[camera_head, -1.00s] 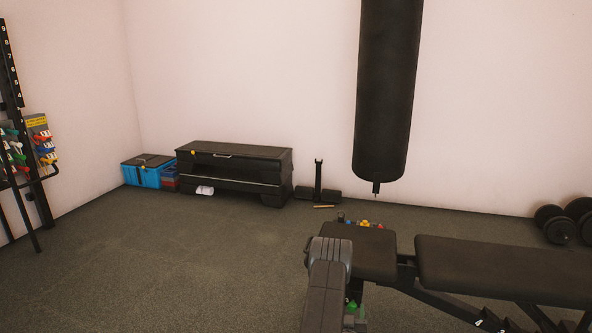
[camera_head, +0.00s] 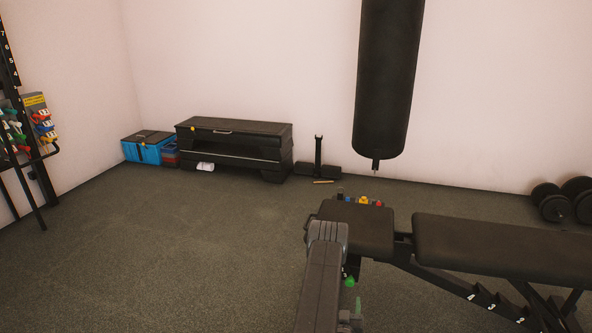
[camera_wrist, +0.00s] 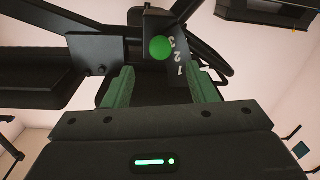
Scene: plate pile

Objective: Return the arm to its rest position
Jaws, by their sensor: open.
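My arm (camera_head: 322,275) reaches up from the bottom of the head view, in front of the black weight bench (camera_head: 475,243). In the wrist view my gripper (camera_wrist: 160,72) shows two green fingers spread well apart, with nothing held between them. Behind the fingers is the bench's black frame (camera_wrist: 95,52), with a green ball knob (camera_wrist: 160,48) and a numbered bracket (camera_wrist: 180,70). I cannot tell how far the fingers are from the frame. In the head view most of the gripper is hidden or cut off low in the picture.
Several small coloured things (camera_head: 362,200) sit at the seat's far edge. A punching bag (camera_head: 388,80) hangs behind. Dumbbells (camera_head: 553,205) lie at right. Black step boxes (camera_head: 235,140), a blue box (camera_head: 147,147) and a rack (camera_head: 30,130) stand at left. The left floor is clear.

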